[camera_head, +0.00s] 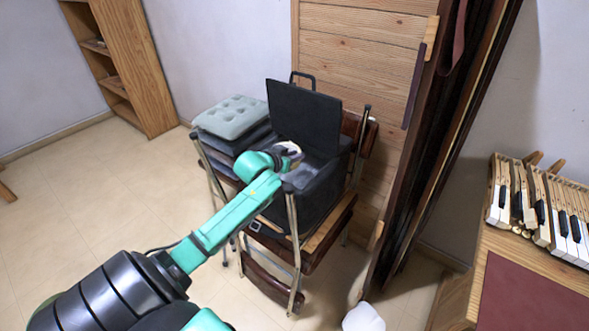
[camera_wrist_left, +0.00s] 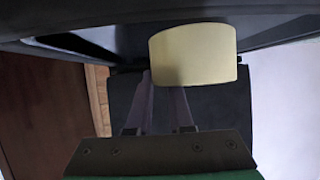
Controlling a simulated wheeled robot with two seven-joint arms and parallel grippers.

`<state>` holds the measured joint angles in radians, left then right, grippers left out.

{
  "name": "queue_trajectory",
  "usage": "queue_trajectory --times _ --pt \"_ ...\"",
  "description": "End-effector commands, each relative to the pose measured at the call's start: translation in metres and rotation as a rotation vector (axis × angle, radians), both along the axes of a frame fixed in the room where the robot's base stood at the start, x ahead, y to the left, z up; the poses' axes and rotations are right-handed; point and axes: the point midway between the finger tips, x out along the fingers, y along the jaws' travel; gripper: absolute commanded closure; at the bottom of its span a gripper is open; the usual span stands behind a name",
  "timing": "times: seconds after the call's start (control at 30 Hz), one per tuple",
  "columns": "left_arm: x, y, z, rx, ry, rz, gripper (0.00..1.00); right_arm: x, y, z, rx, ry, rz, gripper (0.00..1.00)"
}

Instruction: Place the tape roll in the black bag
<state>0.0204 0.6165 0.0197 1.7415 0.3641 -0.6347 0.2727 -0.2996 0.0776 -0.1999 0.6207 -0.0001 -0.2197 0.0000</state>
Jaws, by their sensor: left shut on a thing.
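The black bag (camera_head: 304,115) stands open on a stack of folded chairs in the head view, its lid raised with the handle at the top. My left gripper (camera_head: 290,152) is at the bag's opening, in front of the lid. It is shut on the tape roll, a pale yellow band (camera_wrist_left: 193,55) in the left wrist view, held at the fingertips (camera_wrist_left: 166,85). In the head view the roll is small and partly hidden by the gripper. Dark bag surfaces surround the roll in the wrist view; I cannot tell whether it touches them. My right gripper is not in view.
Grey cushions (camera_head: 233,117) are stacked left of the bag on the chairs (camera_head: 272,275). A wooden panel (camera_head: 350,50) stands behind. Piano keys (camera_head: 545,215) lie on a bench at the right. A wooden shelf (camera_head: 135,70) stands at the back left.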

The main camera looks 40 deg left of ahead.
Motion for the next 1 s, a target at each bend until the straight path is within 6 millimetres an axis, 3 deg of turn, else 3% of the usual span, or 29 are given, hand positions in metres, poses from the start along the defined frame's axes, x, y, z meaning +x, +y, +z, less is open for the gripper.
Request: queue_trajectory --times 0.27,1.0 --pt "0.0 0.0 -0.047 0.0 -0.001 0.001 1.0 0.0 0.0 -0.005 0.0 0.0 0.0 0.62" --pt "-0.001 -0.001 -0.064 0.0 0.005 0.0 1.0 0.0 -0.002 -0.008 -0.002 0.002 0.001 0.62"
